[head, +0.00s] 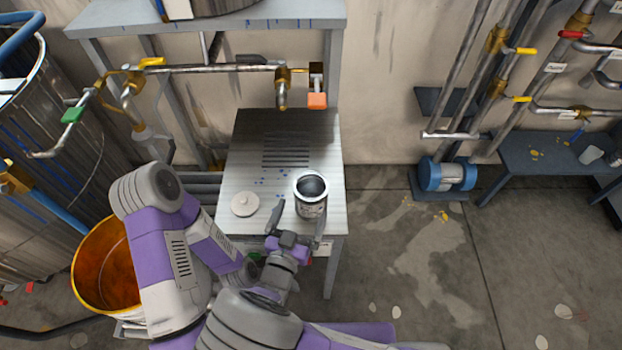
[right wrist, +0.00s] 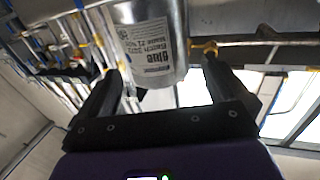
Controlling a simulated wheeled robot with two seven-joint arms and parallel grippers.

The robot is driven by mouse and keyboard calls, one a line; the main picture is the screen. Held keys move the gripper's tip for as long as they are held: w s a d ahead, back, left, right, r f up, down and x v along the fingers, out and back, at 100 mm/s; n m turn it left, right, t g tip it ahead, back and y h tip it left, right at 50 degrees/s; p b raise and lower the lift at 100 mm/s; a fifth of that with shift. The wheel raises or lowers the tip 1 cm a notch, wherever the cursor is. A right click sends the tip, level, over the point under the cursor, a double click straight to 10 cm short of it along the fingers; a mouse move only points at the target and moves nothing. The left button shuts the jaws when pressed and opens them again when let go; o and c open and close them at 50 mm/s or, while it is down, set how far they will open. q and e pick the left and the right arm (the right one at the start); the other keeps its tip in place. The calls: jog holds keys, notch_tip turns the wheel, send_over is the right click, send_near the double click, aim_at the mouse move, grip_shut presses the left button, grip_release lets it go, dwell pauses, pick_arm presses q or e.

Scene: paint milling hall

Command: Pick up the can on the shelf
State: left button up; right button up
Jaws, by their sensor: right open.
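A metal can (head: 311,197), open at the top, stands upright near the front right of the grey metal shelf (head: 252,135). In the right wrist view the can (right wrist: 150,48) shows a white label with dark print, including the word "blue". My right gripper (head: 297,222) is open in front of the can. In the right wrist view its two fingers (right wrist: 160,85) lie on either side of the can's lower part in the picture, with gaps between. I cannot tell how deep the can is between them. My left gripper is not in view.
A round pale lid (head: 245,204) lies on the shelf left of the can, with blue paint spots nearby. A pipe with a spout (head: 282,92) and an orange block (head: 317,100) hang over the shelf's back. An orange-stained bucket (head: 104,268) stands left.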

aim_at(316, 182)
jog(key=shift+w+d, duration=0.15)
jog(key=shift+w, duration=0.45)
jog(key=shift+w+d+f+b, duration=0.1)
jog(key=shift+w+d+b, duration=0.25)
jog(key=shift+w+b, duration=0.15)
jog(key=x, duration=0.2)
jog(key=b+x, duration=0.1)
jog(key=shift+w+d+f, duration=0.25)
jog(key=shift+w+f, duration=0.05)
jog(key=shift+f, duration=0.05)
jog(key=shift+w+d+r, duration=0.1)
jog(key=shift+w, duration=0.4)
jog(key=c, duration=0.7)
jog(key=shift+c, duration=0.2)
